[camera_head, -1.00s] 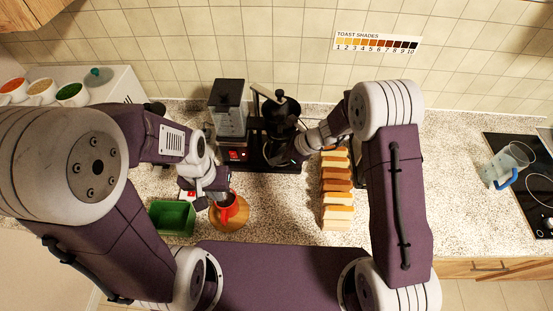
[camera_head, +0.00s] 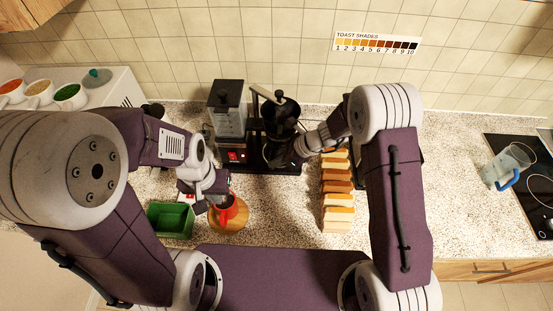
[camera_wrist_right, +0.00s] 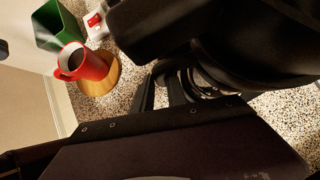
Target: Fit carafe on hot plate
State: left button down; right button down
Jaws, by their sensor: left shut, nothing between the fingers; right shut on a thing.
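The coffee maker (camera_head: 230,120) stands at the back of the counter, with a clear tank, a black base with a red switch, and a dark brew basket (camera_head: 281,114). My right gripper (camera_head: 284,154) is shut on the carafe, low in front of the basket. In the head view the carafe is mostly hidden by the basket and my wrist. In the right wrist view, glassy curves of the carafe (camera_wrist_right: 205,82) show beyond my right fingers (camera_wrist_right: 163,88). I cannot tell whether it touches the hot plate. My left gripper (camera_head: 214,203) is shut and empty by the red mug.
The red mug (camera_head: 227,212) stands on a round wooden board (camera_head: 240,221), beside a green bin (camera_head: 170,219). A row of bread slices (camera_head: 338,197) lies right of the coffee maker.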

dwell(0.3)
jog(key=c, duration=1.3)
grip_release()
jog(key=shift+f, duration=0.1)
jog(key=shift+o, duration=0.2)
jog(key=v, duration=0.9)
jog(key=shift+b, duration=0.4)
jog(key=shift+d, duration=0.1)
